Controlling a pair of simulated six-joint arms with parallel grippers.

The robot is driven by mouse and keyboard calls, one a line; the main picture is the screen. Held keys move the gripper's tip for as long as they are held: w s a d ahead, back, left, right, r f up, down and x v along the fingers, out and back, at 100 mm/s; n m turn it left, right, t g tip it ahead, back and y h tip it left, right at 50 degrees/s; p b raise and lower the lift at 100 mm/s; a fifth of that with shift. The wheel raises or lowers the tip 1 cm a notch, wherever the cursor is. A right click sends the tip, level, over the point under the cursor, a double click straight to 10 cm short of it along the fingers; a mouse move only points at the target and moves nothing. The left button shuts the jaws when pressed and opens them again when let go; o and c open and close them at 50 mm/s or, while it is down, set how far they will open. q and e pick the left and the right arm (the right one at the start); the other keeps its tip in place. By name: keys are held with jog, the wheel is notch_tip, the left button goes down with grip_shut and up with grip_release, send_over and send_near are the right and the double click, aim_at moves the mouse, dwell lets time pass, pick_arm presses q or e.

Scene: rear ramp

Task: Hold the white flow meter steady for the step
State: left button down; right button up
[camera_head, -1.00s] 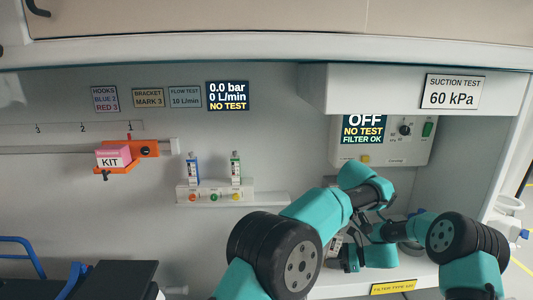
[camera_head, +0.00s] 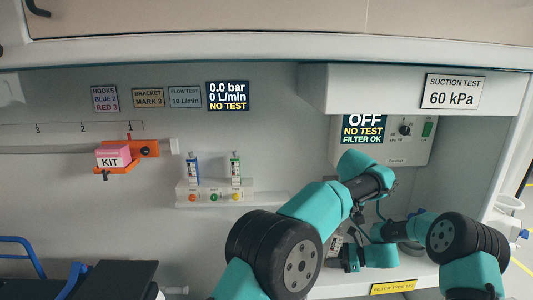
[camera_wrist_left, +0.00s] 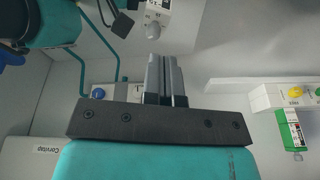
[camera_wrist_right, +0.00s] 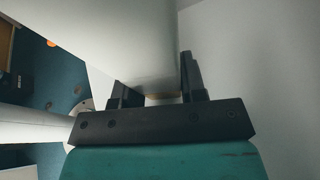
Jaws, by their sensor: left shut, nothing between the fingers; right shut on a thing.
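My right gripper (camera_head: 346,252) is low at the shelf, beside a small white device (camera_head: 334,243), which looks like the white flow meter. In the right wrist view the right gripper (camera_wrist_right: 152,75) is shut on a pale body (camera_wrist_right: 125,40) between its spread fingers. In the left wrist view a white body with a round knob (camera_wrist_left: 154,15) hangs at the top, close to the dark tip of my right gripper. My left gripper (camera_wrist_left: 166,65) has its fingers together and empty, below that knob and apart from it. In the head view my left arm mostly hides its fingers.
The suction unit (camera_head: 405,145) reads OFF behind my left wrist. An orange bracket (camera_head: 125,158) holds a pink kit. A teal tube (camera_wrist_left: 97,42) loops nearby.

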aim_at(335, 234)
pick_arm(q)
jog(key=shift+w+a+r+m, duration=0.1)
jog(key=shift+r+m, duration=0.1)
jog(key=shift+m, duration=0.7)
jog(key=shift+a+r+m, duration=0.1)
jog(key=shift+r+m, duration=0.05)
jog(key=shift+m, duration=0.75)
jog(key=shift+f, duration=0.15)
jog(key=shift+s+a+x, duration=0.1)
jog(key=shift+s+x, duration=0.15)
jog(key=shift+x, duration=0.85)
jog(key=shift+s+a+x, duration=0.15)
jog(key=shift+s+x, duration=0.05)
jog(key=shift+x, duration=0.9)
jog(key=shift+s+a+x, duration=0.1)
jog(key=shift+s+x, duration=0.15)
jog(key=shift+x, duration=0.85)
